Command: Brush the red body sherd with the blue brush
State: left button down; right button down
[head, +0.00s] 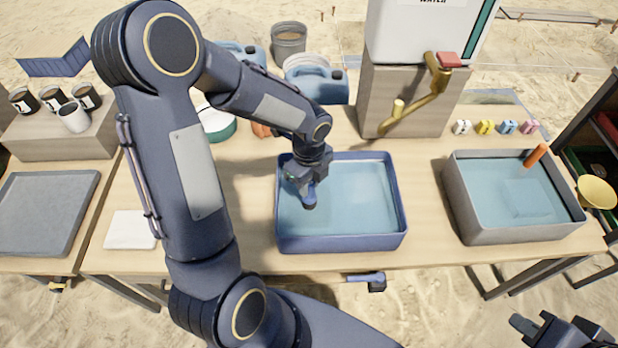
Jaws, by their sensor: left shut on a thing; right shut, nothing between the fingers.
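My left gripper (308,180) is over the blue-rimmed basin (342,244) of water, pointing down. It is shut on a blue thing (309,198), which looks like the blue brush. Its lower end is over or in the water; I cannot tell whether it touches. A small orange-red piece (261,130) lies on the table behind my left forearm, partly hidden. It may be the red body sherd, but I cannot be sure. My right gripper (523,326) is shut and empty at the bottom right, in front of the table, apart from everything.
A grey tub (515,233) of water with an orange handle (535,155) stands right. A white water tank (415,30) with a brass tap (437,78) stands behind. Several small labelled blocks (486,127) are back right. A white pad (130,230) and grey tray (45,212) lie left.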

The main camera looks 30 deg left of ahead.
pick_arm(q)
notch_tip(320, 180, up, 9)
jog(key=p, duration=0.8)
dwell(0.4)
dwell(0.5)
jog(key=shift+w+a+f+b, duration=0.1)
jog(key=shift+w+f+b, duration=0.1)
jog(key=shift+f+b, duration=0.95)
jog(key=shift+w+a+f+b, duration=0.15)
jog(key=shift+f+b, duration=0.65)
jog(key=shift+f, duration=0.6)
jog(key=shift+w+a+f+b, duration=0.1)
jog(key=shift+w+f+b, duration=0.1)
jog(key=shift+f+b, duration=0.95)
jog(key=shift+f, duration=0.1)
jog(key=shift+f+b, duration=0.35)
jog(key=shift+f, duration=0.35)
jog(key=shift+w+r, duration=0.1)
